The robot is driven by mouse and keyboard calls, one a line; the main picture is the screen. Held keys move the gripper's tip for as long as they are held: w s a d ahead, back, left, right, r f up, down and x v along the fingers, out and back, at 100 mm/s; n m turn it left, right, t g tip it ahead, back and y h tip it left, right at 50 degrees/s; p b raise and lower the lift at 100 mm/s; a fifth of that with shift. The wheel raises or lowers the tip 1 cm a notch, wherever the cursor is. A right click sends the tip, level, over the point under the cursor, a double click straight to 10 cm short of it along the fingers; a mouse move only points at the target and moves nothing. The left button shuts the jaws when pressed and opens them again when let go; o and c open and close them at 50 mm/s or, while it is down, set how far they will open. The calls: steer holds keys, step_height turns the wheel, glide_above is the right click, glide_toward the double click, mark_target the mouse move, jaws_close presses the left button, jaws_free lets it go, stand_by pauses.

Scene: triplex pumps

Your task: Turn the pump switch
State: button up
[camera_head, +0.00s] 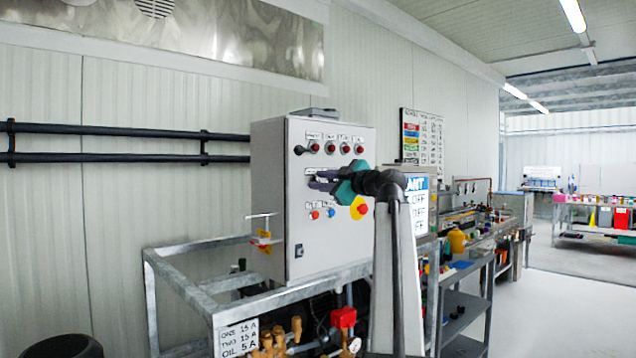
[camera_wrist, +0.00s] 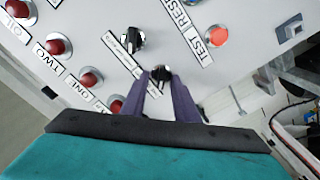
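The pump control box (camera_head: 275,205) is a light grey cabinet with lamps, buttons and switches on its front. In the wrist view a black rotary switch (camera_wrist: 160,72) lies between the tips of my gripper (camera_wrist: 161,80), whose purple fingers stand apart. I cannot tell whether they touch it. A second black switch (camera_wrist: 132,41) is just up and to the left, with white labels too small to read. In the head view my gripper (camera_head: 318,181) is at the panel's middle and hides these switches.
Red lamps (camera_wrist: 59,47) labelled OIL, TWO and ONE line the panel's left in the wrist view. A red button (camera_wrist: 218,36) sits by the TEST label at upper right. A metal frame (camera_head: 215,275) bears the box. Open floor (camera_head: 545,320) lies right.

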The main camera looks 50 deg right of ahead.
steer(key=shift+f, duration=0.1)
steer(key=shift+s, duration=0.1)
steer(key=s+a, duration=0.1)
steer(key=s, duration=1.2)
steer(key=shift+s, duration=0.3)
